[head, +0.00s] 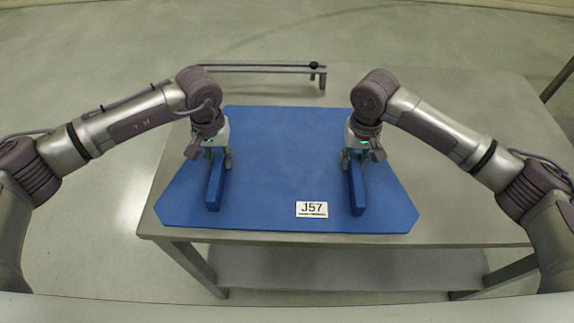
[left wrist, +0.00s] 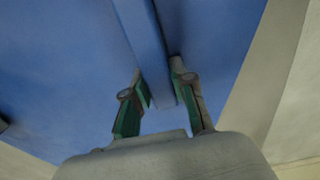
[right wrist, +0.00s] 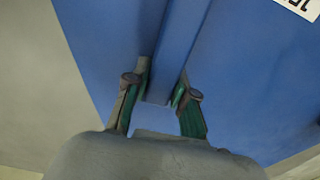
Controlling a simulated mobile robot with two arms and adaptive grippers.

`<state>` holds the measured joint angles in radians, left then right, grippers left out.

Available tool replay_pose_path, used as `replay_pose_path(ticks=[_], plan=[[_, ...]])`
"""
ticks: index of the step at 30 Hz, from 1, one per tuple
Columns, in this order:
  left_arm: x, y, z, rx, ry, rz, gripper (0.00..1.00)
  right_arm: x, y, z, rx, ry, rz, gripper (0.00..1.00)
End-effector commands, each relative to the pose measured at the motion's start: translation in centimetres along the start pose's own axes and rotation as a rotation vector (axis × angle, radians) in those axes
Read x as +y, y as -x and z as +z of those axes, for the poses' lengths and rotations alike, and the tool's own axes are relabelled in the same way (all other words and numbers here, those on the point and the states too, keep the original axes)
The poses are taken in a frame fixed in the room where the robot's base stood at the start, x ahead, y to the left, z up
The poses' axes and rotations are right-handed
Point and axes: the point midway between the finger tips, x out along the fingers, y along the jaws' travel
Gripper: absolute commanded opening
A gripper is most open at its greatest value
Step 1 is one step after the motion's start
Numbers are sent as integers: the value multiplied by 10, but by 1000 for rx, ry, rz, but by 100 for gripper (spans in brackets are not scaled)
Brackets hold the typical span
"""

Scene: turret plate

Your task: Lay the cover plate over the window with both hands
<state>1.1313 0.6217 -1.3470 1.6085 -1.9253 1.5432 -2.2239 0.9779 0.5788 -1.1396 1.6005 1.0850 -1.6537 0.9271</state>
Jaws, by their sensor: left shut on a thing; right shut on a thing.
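The blue cover plate (head: 285,170) has cut corners, two upright bar handles and a white J57 label (head: 311,209) near its front edge. It covers much of the grey table; I cannot tell whether it rests on the top or hovers just above it. My left gripper (head: 217,157) is shut on the left handle (head: 214,188), which shows between its fingers in the left wrist view (left wrist: 150,55). My right gripper (head: 360,157) is shut on the right handle (head: 357,192), also seen in the right wrist view (right wrist: 178,50). No window is visible.
The grey table (head: 470,190) has bare room to the right of the plate and only a narrow strip at its front and left. A low rail (head: 262,69) with a small black knob stands at the table's far edge.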

Motion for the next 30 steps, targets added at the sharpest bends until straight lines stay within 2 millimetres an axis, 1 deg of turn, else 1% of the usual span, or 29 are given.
replay_pose_path(ticks=[11, 17, 25, 30], plan=[[0, 5, -1, 3, 0, 2, 0, 0, 5, -1, 3, 0, -1, 0], [0, 19, -1, 3, 0, 1, 0, 0, 18, -1, 3, 0, -1, 0], [0, 45, -1, 3, 0, 1, 0, 0, 45, -1, 2, 0, -1, 0], [0, 52, -1, 3, 0, 1, 0, 0, 52, -1, 2, 0, -1, 0]])
